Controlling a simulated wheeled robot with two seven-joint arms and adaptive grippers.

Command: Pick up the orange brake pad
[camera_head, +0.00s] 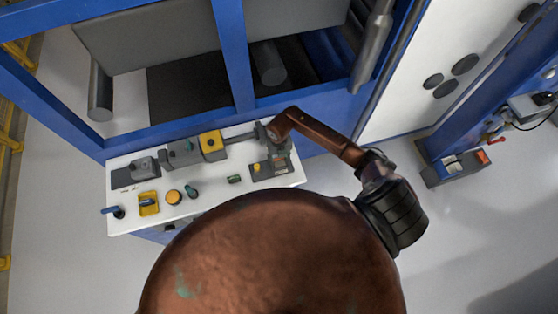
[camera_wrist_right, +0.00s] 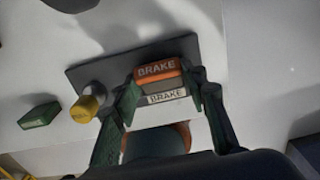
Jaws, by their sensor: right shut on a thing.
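The orange brake pad (camera_wrist_right: 157,71), lettered BRAKE, shows in the right wrist view between the fingertips of my right gripper (camera_wrist_right: 166,84). The gripper is shut on it. A pale pad (camera_wrist_right: 167,97), also lettered BRAKE, shows just below the orange one in that view. Both appear over a dark grey base plate (camera_wrist_right: 110,72); I cannot tell whether the orange pad is clear of it. In the head view my right gripper (camera_head: 275,146) is over the right end of the white bench, and the orange pad is too small or hidden to make out. My left gripper is not in view.
A yellow-topped knob (camera_wrist_right: 84,108) stands left of the pads, and a small green block (camera_wrist_right: 39,116) lies farther left. The white bench top (camera_head: 222,198) also carries a yellow box (camera_head: 211,143) and a yellow tray (camera_head: 148,209). A blue frame (camera_head: 233,58) stands behind.

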